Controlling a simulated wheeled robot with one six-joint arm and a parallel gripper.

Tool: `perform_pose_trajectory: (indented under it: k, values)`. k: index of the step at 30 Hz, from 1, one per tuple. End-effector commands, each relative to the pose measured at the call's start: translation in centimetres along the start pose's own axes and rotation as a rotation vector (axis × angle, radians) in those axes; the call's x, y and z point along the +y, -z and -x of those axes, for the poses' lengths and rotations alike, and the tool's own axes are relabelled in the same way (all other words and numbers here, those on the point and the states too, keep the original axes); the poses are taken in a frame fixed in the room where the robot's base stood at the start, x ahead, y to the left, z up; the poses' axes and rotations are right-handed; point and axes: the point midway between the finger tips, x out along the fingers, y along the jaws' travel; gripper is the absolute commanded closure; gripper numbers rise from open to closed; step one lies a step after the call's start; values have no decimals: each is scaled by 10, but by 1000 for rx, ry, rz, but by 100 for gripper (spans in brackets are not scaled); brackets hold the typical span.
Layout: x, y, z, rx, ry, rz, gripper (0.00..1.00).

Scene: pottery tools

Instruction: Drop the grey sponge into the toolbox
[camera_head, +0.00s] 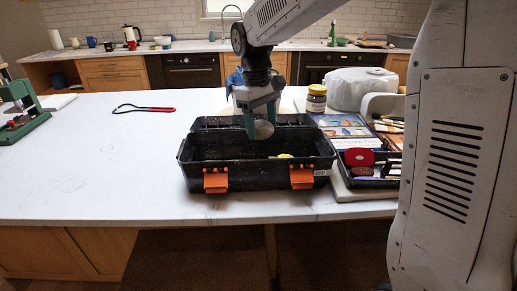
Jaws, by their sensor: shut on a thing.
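The black toolbox (232,178) stands open on the white table, with two orange latches on its front. My gripper (257,131) points down above the toolbox's rear part. It is shut on the grey sponge (264,130), a small rounded grey piece between the fingertips. The sponge is held apart from the toolbox floor, at about the height of the rear rim or above it. A small yellow-green thing (284,156) shows inside the toolbox on the right. The rest of the toolbox floor is dark and hard to make out.
A jar with a yellow lid (316,98), a book (343,126) and a black tray (366,181) with a red round thing stand right of the toolbox. A red-handled tool (145,108) and a green press (20,110) lie left. The table's left middle is clear.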

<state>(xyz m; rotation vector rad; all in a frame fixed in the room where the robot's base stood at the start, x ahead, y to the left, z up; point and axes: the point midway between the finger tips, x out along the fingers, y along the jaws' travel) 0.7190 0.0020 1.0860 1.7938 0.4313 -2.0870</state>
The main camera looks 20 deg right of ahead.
Motion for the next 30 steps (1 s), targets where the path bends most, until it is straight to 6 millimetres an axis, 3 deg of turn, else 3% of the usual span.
perform_pose_trajectory:
  k: [6, 17, 18, 20, 30]
  values:
    - [0, 3, -19, 0, 0, 0, 58]
    - [1, 3, -24, 0, 0, -2, 58]
    - [1, 3, -24, 0, 0, -2, 32]
    - [1, 3, -24, 1, 0, -2, 15]
    - [2, 3, -21, 2, 0, -3, 12]
